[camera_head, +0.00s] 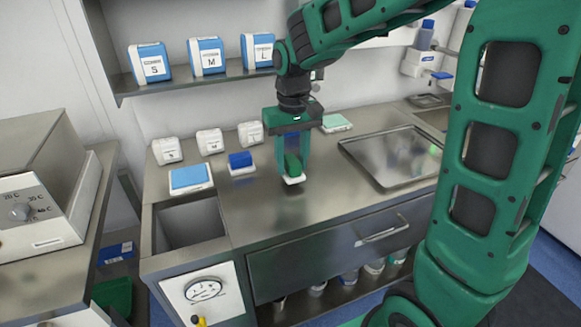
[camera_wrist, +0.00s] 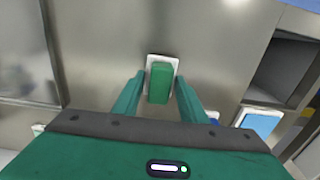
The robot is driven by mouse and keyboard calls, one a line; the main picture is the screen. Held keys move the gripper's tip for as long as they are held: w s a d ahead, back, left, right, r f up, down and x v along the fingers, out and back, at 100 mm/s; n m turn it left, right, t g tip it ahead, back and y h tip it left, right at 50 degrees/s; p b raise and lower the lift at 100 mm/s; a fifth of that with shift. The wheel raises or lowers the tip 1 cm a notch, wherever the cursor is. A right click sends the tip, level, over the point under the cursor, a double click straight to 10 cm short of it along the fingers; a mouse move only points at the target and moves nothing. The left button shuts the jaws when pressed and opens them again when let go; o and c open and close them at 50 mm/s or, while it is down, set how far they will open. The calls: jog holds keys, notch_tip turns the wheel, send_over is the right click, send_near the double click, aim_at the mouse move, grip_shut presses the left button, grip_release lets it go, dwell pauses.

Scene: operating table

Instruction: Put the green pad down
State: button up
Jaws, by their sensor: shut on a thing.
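The green pad (camera_head: 292,163) is a green block on a white base, and it is between the fingers of my gripper (camera_head: 292,172). In the wrist view the green pad (camera_wrist: 160,82) sits between the fingertips of my gripper (camera_wrist: 160,90), its white edge showing around the green. My gripper is shut on it. It is low over the bare metal counter (camera_head: 270,215), with a dark shadow just beneath; I cannot tell whether the base touches the counter.
A blue pad on a white base (camera_head: 240,161) and a light-blue-topped box (camera_head: 190,178) stand to the left. A pale green-topped box (camera_head: 335,122) is behind, and a metal tray (camera_head: 350,150) lies to the right. An open bin (camera_head: 160,228) is at front left. The front counter is clear.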

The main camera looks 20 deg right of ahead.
aim_at(292, 160)
jog(key=shift+f, duration=1)
jog(key=o, duration=1.1)
jog(key=shift+f, duration=0.15)
notch_tip(292, 160, up, 12)
jog(key=shift+r, duration=0.15)
